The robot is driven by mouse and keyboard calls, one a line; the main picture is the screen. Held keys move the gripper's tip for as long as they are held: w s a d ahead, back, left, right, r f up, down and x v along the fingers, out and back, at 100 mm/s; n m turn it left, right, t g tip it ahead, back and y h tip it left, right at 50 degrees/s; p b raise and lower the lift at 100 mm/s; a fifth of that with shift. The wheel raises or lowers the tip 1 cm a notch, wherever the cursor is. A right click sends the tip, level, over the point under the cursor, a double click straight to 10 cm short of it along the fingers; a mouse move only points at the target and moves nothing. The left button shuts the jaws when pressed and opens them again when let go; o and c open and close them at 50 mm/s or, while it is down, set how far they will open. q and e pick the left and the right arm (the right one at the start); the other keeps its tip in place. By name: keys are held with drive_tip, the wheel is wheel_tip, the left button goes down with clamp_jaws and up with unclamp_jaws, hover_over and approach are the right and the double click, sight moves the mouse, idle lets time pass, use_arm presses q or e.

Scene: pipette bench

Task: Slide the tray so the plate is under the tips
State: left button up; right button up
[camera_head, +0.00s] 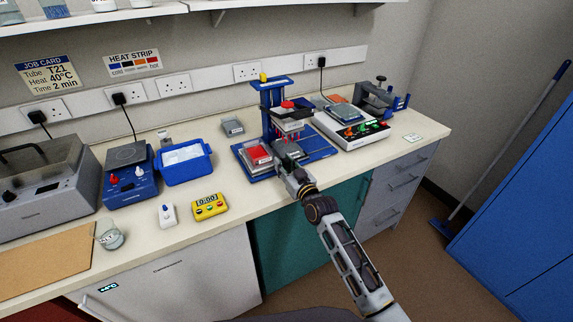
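The pipette stand (273,96) is a blue press with a column and a head, standing on a blue base (318,152). Small red tips (297,136) hang under its head. My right gripper (289,168) reaches to the front of this block. Its fingers are small and partly hidden, so its opening and contact are unclear. My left gripper is out of view.
The bench front between timer and stand is clear.

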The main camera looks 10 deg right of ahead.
drive_tip(key=shift+o, duration=0.8)
drive_tip(key=shift+a, duration=0.1)
drive_tip(key=shift+s+d, duration=0.2)
drive_tip(key=shift+v, duration=0.85)
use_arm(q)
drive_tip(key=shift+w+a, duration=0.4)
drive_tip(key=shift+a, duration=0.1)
use_arm(e)
drive_tip(key=v, duration=0.9)
drive_tip(key=shift+s, duration=0.4)
